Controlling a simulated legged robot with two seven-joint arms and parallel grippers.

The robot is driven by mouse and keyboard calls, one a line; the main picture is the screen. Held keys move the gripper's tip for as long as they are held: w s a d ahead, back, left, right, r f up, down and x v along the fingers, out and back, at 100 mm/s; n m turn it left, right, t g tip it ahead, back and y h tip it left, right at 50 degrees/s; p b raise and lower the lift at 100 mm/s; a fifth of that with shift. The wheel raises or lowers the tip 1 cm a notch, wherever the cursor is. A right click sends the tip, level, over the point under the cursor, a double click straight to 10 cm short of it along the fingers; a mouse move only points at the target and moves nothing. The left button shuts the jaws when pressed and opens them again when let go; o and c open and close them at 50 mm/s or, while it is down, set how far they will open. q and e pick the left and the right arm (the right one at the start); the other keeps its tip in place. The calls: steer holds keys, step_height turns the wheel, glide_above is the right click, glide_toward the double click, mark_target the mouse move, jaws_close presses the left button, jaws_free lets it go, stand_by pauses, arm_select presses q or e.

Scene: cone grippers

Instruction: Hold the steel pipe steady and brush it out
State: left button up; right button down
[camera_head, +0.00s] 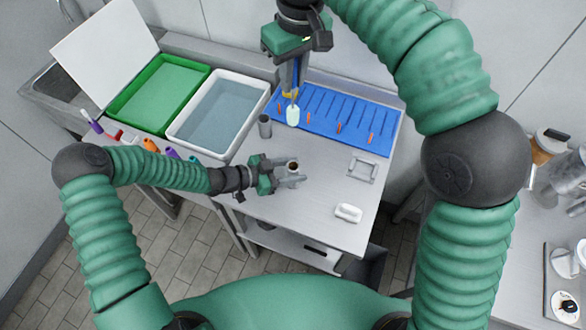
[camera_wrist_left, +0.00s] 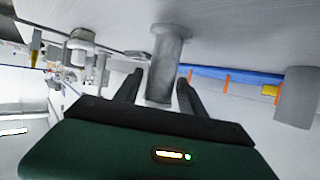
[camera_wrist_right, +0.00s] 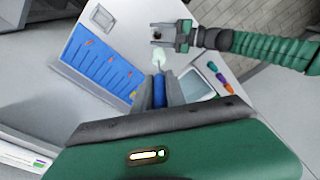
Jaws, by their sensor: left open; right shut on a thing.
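The steel pipe (camera_head: 292,168) stands upright on the steel table, its dark opening facing up. My left gripper (camera_head: 292,177) is open with its fingers around it; in the left wrist view the pipe (camera_wrist_left: 166,62) sits between the two spread fingers (camera_wrist_left: 158,90). My right gripper (camera_head: 293,92) is shut on a brush (camera_head: 293,115) above the blue mat, behind the pipe. In the right wrist view the brush's blue handle (camera_wrist_right: 159,92) is between the fingers and its pale head points towards the pipe (camera_wrist_right: 157,37).
A grey cylinder (camera_head: 264,128) stands left of the blue ribbed mat (camera_head: 345,108) with orange pegs. A white tub of water (camera_head: 258,85) and a green tray (camera_head: 120,115) lie left. A square metal frame (camera_head: 362,168) and a white block (camera_head: 348,213) lie on the right.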

arm_select(q)
steer(key=m+g, duration=0.3)
steer(key=g, duration=0.1)
steer(key=m+g, duration=0.3)
steer(key=shift+d+f+m+g+h, duration=0.1)
steer(key=shift+f+m+g+h, duration=0.1)
steer(key=shift+m+g+h, duration=0.15)
steer(key=shift+r+m+g, duration=0.1)
steer(key=shift+m+g, duration=0.65)
steer(key=shift+g, duration=0.2)
jaws_close()
stand_by(0.4)
